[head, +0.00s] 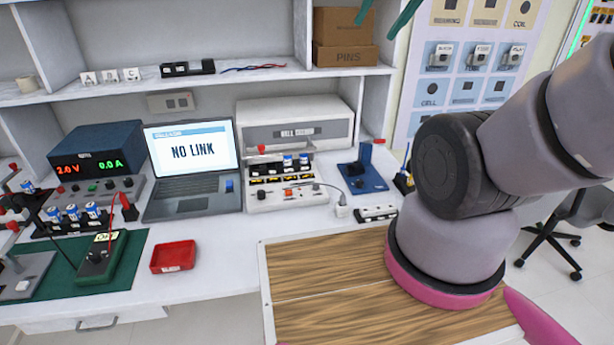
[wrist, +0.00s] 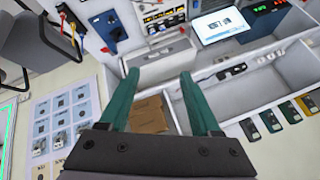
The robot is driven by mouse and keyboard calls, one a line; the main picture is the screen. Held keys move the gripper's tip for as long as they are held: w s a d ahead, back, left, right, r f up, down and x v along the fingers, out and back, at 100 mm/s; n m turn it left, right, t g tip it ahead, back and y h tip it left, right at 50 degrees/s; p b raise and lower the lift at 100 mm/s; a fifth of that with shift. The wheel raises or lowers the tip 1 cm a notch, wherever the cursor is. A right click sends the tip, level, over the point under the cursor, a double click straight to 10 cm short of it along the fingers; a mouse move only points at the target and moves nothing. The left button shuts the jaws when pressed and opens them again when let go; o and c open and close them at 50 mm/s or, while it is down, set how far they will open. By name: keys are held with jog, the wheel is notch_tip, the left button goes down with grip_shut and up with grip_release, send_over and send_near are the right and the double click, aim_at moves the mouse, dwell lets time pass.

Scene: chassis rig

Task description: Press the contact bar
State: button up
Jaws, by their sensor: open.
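No part is plainly marked as the contact bar, and I cannot tell which one it is. A white unit (head: 287,199) with a red knob, batteries and a row of small parts stands mid-bench in the head view. My gripper (head: 385,14) shows at the top of the head view as two green fingertips. In the wrist view my gripper (wrist: 158,78) is open and empty, its fingers apart, high by the shelf and away from the bench units.
A laptop (head: 192,183) reads "NO LINK", beside a power supply (head: 98,152) showing 2.0 V and 0.0 A. A red tray (head: 173,257) lies in front. Cardboard boxes (head: 344,38) sit on the shelf. A wooden board (head: 320,285) has clear space at front.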

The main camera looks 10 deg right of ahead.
jog(key=shift+w, duration=0.15)
jog(key=c, duration=0.9)
jog(key=w+f+n, duration=0.1)
jog(key=w, duration=0.2)
jog(key=w+f+n, duration=0.2)
jog(key=w, duration=0.2)
jog(key=w+a+f+n, duration=0.1)
jog(key=w, duration=0.3)
jog(key=shift+f+n+h, duration=0.3)
jog(key=shift+f+h, duration=0.05)
jog(key=shift+h, duration=0.05)
grip_shut()
jog(key=w+a+f+n, duration=0.5)
jog(key=w+f, duration=0.2)
jog(key=f, duration=0.1)
jog(key=w+a+f+n, duration=0.45)
jog(key=w+f, duration=0.25)
jog(key=f, duration=0.2)
jog(key=a+f+n+g+y, duration=0.1)
jog(key=a+f+n, duration=0.4)
jog(key=f, duration=0.7)
jog(key=a+y, duration=0.1)
jog(key=a, duration=0.1)
jog(key=shift+w+a, duration=0.3)
jog(key=shift+a, duration=0.1)
